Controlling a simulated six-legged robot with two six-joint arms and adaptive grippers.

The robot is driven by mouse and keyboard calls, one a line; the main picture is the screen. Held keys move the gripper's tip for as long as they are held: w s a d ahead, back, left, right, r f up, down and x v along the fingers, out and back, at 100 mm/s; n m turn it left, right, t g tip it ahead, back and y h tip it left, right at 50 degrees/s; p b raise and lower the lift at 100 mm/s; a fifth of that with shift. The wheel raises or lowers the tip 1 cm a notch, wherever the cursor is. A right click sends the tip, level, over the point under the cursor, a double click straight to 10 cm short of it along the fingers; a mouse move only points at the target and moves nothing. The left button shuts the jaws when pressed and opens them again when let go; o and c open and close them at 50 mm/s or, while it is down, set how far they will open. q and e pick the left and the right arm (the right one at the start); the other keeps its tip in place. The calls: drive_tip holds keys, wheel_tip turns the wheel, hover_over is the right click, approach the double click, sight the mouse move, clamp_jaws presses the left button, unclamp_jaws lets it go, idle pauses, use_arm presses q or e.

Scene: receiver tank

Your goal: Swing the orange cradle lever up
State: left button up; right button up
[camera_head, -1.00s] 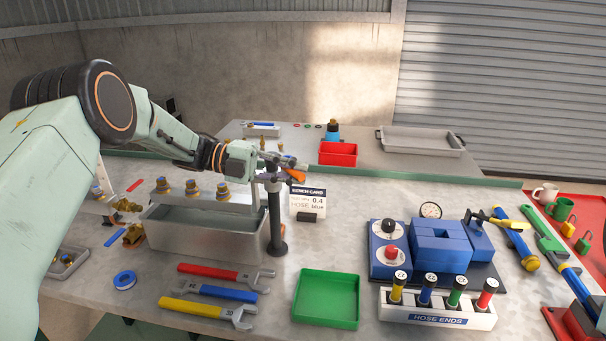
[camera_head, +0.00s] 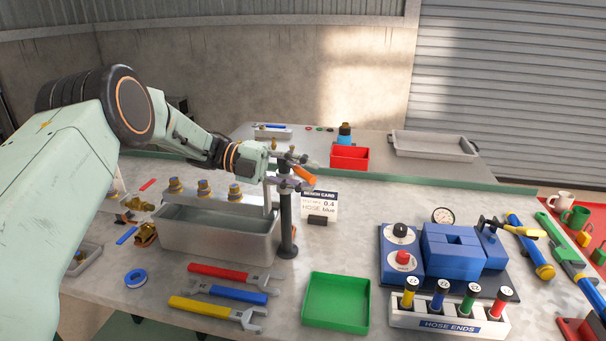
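The orange cradle lever (camera_head: 305,175) shows as a short orange bar near the top of a dark upright post (camera_head: 287,225). It slopes down to the right. My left gripper (camera_head: 311,175) reaches in from the left at the post's top. Its grey fingers are apart, one above and one below the orange bar, with visible space between them. I cannot tell whether either finger touches the lever. The gripper and wrist hide the lever's pivot and the cradle. My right gripper is out of view.
A grey trough (camera_head: 215,238) with brass fittings above it stands left of the post. A bench card (camera_head: 319,204) stands close to its right. Wrenches and a green tray (camera_head: 337,302) lie in front. Blue blocks and a hose-end rack (camera_head: 448,320) are further right.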

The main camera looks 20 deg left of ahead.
use_arm(q)
drive_tip(key=shift+d, duration=0.1)
drive_tip(key=v, duration=1.2)
drive_tip(key=shift+w, duration=0.1)
